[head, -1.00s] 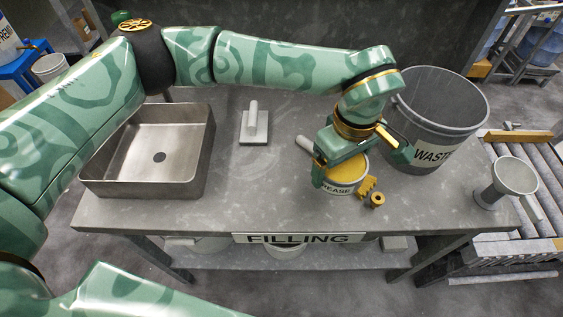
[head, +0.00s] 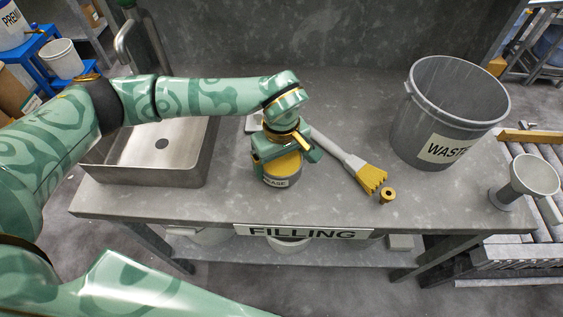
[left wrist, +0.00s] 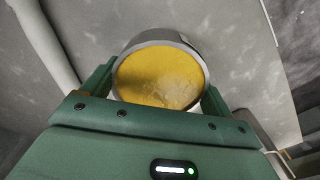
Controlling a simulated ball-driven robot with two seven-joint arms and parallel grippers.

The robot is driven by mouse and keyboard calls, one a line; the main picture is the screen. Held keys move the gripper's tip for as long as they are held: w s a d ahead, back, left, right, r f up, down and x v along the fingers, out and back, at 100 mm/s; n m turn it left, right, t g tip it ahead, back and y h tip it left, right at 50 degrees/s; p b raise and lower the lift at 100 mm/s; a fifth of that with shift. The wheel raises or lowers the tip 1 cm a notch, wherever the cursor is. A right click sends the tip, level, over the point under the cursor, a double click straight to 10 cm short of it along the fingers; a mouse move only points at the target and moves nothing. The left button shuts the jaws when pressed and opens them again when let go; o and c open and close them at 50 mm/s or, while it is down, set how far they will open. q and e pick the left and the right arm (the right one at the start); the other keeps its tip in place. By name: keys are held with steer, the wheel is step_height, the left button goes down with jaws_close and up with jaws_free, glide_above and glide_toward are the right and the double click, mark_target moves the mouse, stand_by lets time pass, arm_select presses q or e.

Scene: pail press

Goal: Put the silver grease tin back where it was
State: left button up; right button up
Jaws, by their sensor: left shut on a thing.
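The silver grease tin (head: 282,179) shows its label and yellow contents in the head view, towards the middle of the filling table. My left gripper (head: 281,157) is shut on it, one finger on each side of the rim. The left wrist view shows the tin (left wrist: 160,72) from above, full of yellow grease, between the green fingers. I cannot tell whether its base touches the table or hangs just above it. My right gripper is in neither view.
The table (head: 225,203) has a sink (head: 200,160) at left and a waste bin (head: 405,130) at right. A brush (head: 350,161) with yellow bristles and a small brass ring (head: 387,195) lie right of the tin. A grey block (head: 254,122) is partly hidden behind my gripper.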

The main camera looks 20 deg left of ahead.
mark_target(281, 160)
arm_select(q)
steer(key=shift+f, duration=0.6)
steer(key=shift+r, duration=0.15)
steer(key=o, duration=1)
steer(key=shift+o, duration=0.2)
step_height(281, 160, up, 12)
steer(key=p, duration=0.3)
steer(key=shift+d, duration=0.1)
